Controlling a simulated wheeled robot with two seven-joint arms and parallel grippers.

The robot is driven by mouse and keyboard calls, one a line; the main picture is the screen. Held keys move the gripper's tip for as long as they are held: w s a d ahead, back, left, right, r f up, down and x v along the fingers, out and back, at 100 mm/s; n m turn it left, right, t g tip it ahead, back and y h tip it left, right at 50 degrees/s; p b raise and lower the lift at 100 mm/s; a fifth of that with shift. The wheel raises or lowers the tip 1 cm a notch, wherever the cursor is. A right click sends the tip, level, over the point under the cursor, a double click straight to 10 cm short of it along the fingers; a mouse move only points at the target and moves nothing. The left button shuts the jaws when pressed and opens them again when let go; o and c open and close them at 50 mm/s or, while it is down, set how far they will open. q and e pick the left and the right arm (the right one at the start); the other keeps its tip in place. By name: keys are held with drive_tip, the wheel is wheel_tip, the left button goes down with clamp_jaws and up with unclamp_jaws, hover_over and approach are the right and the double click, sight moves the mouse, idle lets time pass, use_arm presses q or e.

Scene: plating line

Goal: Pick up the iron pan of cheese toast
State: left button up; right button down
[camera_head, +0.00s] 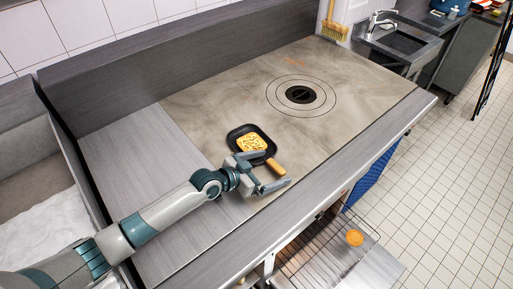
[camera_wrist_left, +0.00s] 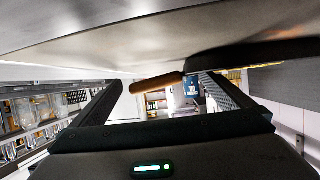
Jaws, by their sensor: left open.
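The black iron pan (camera_head: 264,158) sits on the flat cooktop in the head view, with the yellow-and-brown cheese toast (camera_head: 251,143) in it. Its wooden handle (camera_head: 277,168) points toward the front right. My left gripper (camera_head: 281,169) is open, with its fingers either side of the handle. In the left wrist view the wooden handle (camera_wrist_left: 157,83) shows between the two open fingers (camera_wrist_left: 160,90). I cannot tell whether a finger touches it. My right gripper is in neither view.
The cooktop (camera_head: 215,100) has a round burner plate (camera_head: 301,95) farther back. A raised grey back wall (camera_head: 170,50) runs behind it. A wire rack (camera_head: 325,255) with an orange item (camera_head: 354,238) is below the front edge. A sink (camera_head: 400,42) stands at the far right.

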use_arm(q)
drive_tip(key=shift+c, duration=0.3)
drive_tip(key=c, duration=1.5)
drive_tip(key=shift+w+r, duration=0.15)
drive_tip(key=c, duration=0.4)
drive_tip(key=shift+r, duration=0.1)
drive_tip(key=shift+r+p, duration=1.5)
drive_tip(key=shift+r, duration=0.3)
drive_tip(key=shift+s+d+r+p, duration=0.2)
drive_tip(key=shift+d+r+p, duration=0.3)
drive_tip(key=shift+d+p, duration=0.05)
drive_tip(key=shift+s+d+r+p, duration=0.15)
drive_tip(key=shift+d+r+p, duration=0.35)
drive_tip(key=shift+d+p, duration=0.05)
drive_tip(key=s+d+r, duration=0.1)
drive_tip(key=d, duration=0.2)
drive_tip(key=d+r, duration=0.2)
drive_tip(key=d, duration=0.1)
drive_tip(key=s+d+r, duration=0.1)
drive_tip(key=d+r, duration=0.1)
drive_tip(key=d, duration=0.1)
drive_tip(key=shift+s+r, duration=0.1)
drive_tip(key=shift+s, duration=0.2)
